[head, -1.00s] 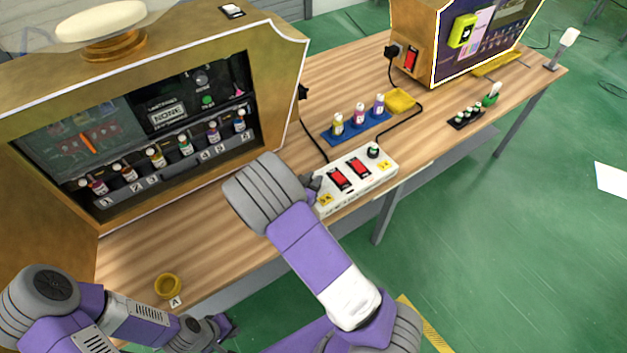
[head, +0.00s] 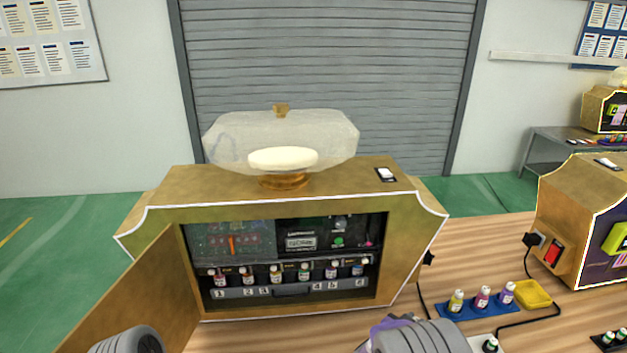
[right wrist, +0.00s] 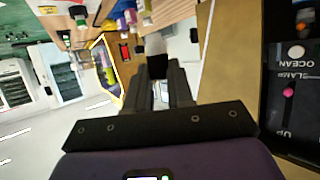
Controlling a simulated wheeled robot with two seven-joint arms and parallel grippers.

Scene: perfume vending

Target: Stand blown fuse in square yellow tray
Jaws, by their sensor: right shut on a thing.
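The square yellow tray (head: 534,294) sits on the wooden table at the right, behind the black cable. My right gripper (right wrist: 156,72) is shut on a small dark piece with a pale end (right wrist: 156,44), which I take to be the blown fuse; its details are too small and dark to tell. In the head view my right arm shows only at the bottom edge, in front of the vending machine's right side, and it hides its own fingertips. My left gripper is out of view; only a grey part of my left arm shows at the bottom left.
The golden vending machine (head: 165,222) has its front door (head: 150,300) swung open to the left. A blue rack (head: 468,312) with perfume bottles stands beside the yellow tray. A black cable crosses the table there. A second machine (head: 572,215) stands at the right.

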